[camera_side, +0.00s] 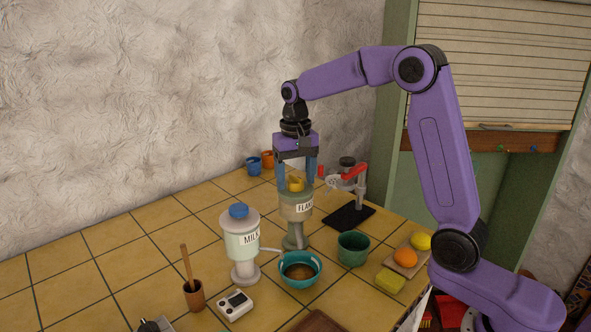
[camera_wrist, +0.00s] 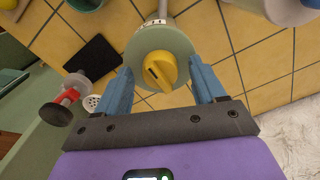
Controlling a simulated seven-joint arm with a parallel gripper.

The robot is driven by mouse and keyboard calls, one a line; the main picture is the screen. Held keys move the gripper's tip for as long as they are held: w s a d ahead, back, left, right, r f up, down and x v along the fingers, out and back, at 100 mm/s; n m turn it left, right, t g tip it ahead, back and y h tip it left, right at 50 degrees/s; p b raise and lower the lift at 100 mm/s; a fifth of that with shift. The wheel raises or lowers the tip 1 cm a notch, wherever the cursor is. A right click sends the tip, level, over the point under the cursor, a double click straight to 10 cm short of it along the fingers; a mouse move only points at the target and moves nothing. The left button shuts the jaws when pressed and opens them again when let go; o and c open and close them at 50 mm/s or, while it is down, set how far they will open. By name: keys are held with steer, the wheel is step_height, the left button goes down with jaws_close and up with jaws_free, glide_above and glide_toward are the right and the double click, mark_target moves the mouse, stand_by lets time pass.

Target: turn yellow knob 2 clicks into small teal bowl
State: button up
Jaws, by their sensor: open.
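The yellow knob (camera_side: 295,184) tops the dispenser labelled FLAK… (camera_side: 296,206), partly hidden by my fingers in the side view. In the wrist view the knob (camera_wrist: 160,71) shows from above with a dark slot, on the dispenser's pale green lid (camera_wrist: 178,42). My gripper (camera_side: 296,178) points down over it. Its blue fingers (camera_wrist: 164,82) are open, one on each side of the knob, with visible gaps and no contact that I can see. The small teal bowl (camera_side: 316,277) sits below the dispenser's front and holds something brown.
A MILK dispenser (camera_side: 241,243) with a blue knob stands at left, near the teal bowl. A green cup (camera_side: 353,249) and a red-handled press (camera_side: 353,176) on a black base stand at right. Fruit, a yellow sponge (camera_side: 390,281), a white device (camera_side: 235,305) and a wooden mortar (camera_side: 194,295) lie around.

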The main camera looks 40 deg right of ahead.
step_height(320, 180, up, 17)
steer(key=shift+r, duration=0.2)
stand_by(0.6)
stand_by(1.0)
steer(key=n, duration=1.8)
glide_toward(295, 176)
step_height(295, 176, down, 10)
steer(key=shift+r, duration=0.1)
steer(key=c, duration=1.1)
